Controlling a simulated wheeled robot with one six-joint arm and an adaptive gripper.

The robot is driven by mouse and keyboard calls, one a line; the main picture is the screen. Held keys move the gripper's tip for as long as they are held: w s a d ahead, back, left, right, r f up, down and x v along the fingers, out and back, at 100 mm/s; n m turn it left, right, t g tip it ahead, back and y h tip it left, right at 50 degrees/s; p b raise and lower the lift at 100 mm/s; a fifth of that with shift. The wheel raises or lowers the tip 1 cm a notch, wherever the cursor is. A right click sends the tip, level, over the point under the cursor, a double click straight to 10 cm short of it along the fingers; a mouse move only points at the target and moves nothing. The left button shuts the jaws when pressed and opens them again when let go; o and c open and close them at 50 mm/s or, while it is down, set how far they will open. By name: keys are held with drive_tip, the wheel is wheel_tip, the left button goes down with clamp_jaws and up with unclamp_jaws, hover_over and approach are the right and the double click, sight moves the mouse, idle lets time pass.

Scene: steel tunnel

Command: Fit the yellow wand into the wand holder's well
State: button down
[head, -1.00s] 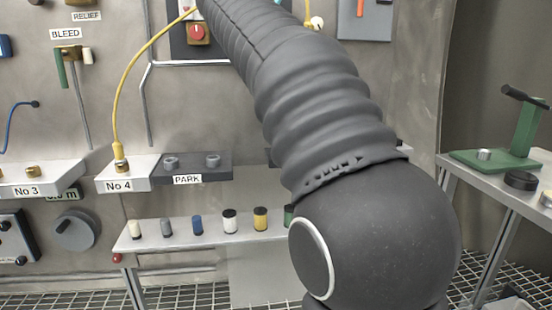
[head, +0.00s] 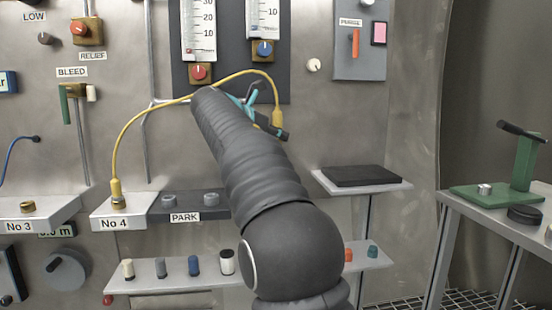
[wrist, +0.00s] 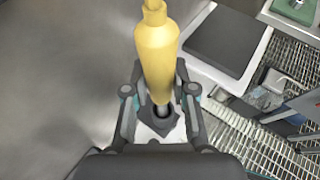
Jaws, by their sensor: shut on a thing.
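My gripper (head: 258,116) is shut on the yellow wand (head: 277,117), in front of the wall below the gauges. The wrist view shows the wand's thick yellow body (wrist: 157,58) between the two fingers, with its narrow grey tip pointing away from the camera. A dark block with a round opening, apparently the wand holder (wrist: 165,126), shows at the tip. I cannot tell whether the tip is inside the opening or only in front of it. I cannot make out the holder in the head view, where my arm covers part of the scene.
A yellow cable (head: 130,125) arcs from the No 4 block (head: 113,224) to the wand. The PARK block (head: 187,215) stands beside it. A shelf with a black pad (head: 361,176) is right of my arm. Several small cylinders stand on the lower shelf (head: 170,284).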

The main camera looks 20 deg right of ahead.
drive_tip(key=shift+f+b, duration=0.7)
drive_tip(key=shift+f, duration=1.3)
drive_tip(key=c, duration=0.9)
unclamp_jaws()
drive_tip(key=shift+c, duration=0.2)
drive_tip(key=shift+r, duration=0.2)
drive_tip(key=p+v, duration=0.1)
drive_tip(key=v, duration=1.1)
drive_tip(key=shift+p, duration=0.4)
